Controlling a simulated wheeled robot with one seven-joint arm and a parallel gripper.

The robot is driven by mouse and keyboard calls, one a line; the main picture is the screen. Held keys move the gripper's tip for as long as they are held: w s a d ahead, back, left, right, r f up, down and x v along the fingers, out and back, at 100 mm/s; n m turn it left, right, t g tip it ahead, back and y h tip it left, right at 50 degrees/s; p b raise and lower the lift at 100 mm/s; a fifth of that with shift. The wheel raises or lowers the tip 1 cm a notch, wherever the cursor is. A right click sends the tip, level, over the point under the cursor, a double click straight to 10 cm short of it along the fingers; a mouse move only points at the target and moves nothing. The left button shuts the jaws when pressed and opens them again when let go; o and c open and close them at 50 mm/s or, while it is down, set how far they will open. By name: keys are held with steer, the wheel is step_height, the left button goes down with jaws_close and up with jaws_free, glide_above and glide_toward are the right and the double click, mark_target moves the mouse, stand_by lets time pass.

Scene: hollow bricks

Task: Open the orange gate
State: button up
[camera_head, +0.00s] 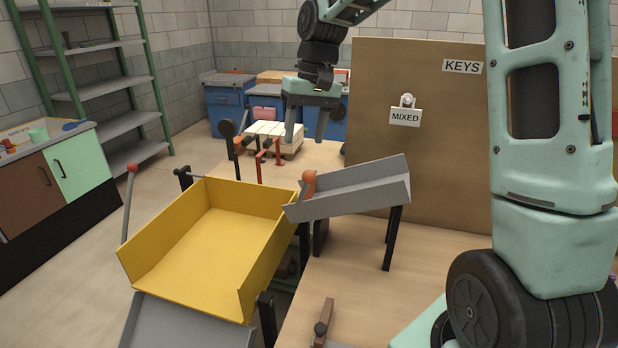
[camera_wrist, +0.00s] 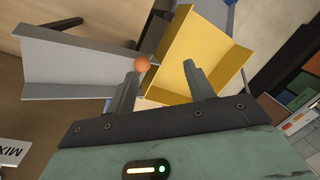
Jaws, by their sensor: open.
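An orange rounded piece (camera_head: 309,182), which I take for the orange gate's handle, sits at the lower left end of a sloping grey chute (camera_head: 360,190). In the wrist view this orange piece (camera_wrist: 142,64) shows as a ball at the chute's end, close to the left fingertip; I cannot tell if they touch. The gate's panel is not clear. My gripper (camera_head: 307,132) points down with its fingers apart, higher in the picture than the handle. In the wrist view my gripper (camera_wrist: 160,74) is open, with nothing clearly between its fingers.
A yellow tray (camera_head: 205,250) lies just left of the chute's low end. A lever with an orange-red knob (camera_head: 131,169) stands to its left. Red brackets (camera_head: 268,153) and a pallet of pale blocks (camera_head: 275,138) are behind. A brown board (camera_head: 430,150) marked KEYS stands right.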

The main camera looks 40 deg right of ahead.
steer(key=m, duration=0.1)
glide_toward(308, 183)
steer(key=f+p, duration=0.1)
steer(key=f, duration=0.2)
steer(key=w+f+p, duration=0.1)
steer(key=f+p, duration=0.1)
steer(key=f, duration=0.2)
steer(key=f+p, duration=0.1)
steer(key=f, duration=0.2)
steer(key=shift+w+a+f, duration=0.3)
steer(key=shift+a+f, duration=0.1)
jaws_close()
